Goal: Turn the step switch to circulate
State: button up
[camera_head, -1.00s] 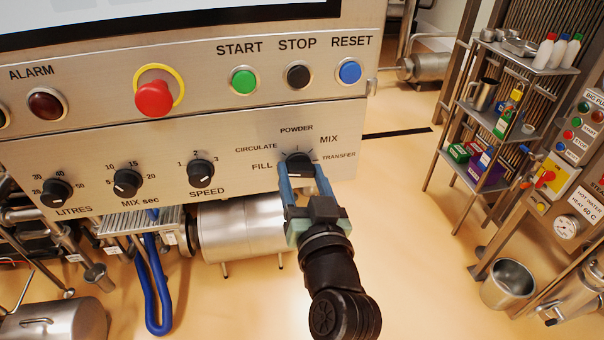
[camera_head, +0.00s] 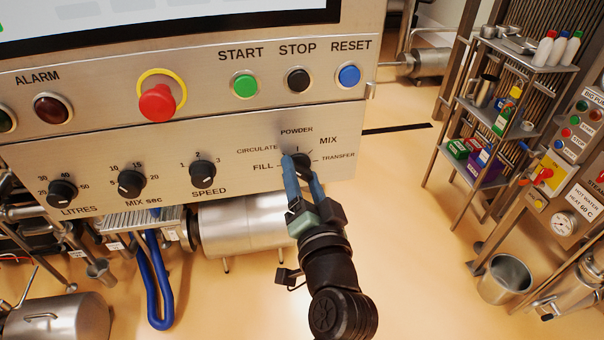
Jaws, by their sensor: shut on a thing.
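The step switch (camera_head: 301,161) is a black rotary knob at the right of the lower grey panel. Labels FILL, CIRCULATE, POWDER, MIX and TRANSFER run around it. The CIRCULATE label (camera_head: 257,149) is at its upper left. My gripper (camera_head: 301,168) has long blue fingers that reach up to the knob, one on each side, and it is shut on it. The gripper is rolled at a slant. The fingers partly cover the knob, and I cannot tell which label its pointer marks.
Above the switch sit the green START (camera_head: 245,85), black STOP (camera_head: 298,80) and blue RESET (camera_head: 349,76) buttons. A red emergency button (camera_head: 158,102) is further left. The SPEED knob (camera_head: 203,174) is left of the switch.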

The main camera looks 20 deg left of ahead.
dwell(0.3)
jog(key=o, duration=1.4)
jog(key=b+v, duration=0.4)
jog(key=v, duration=0.9)
jog(key=shift+b, duration=0.4)
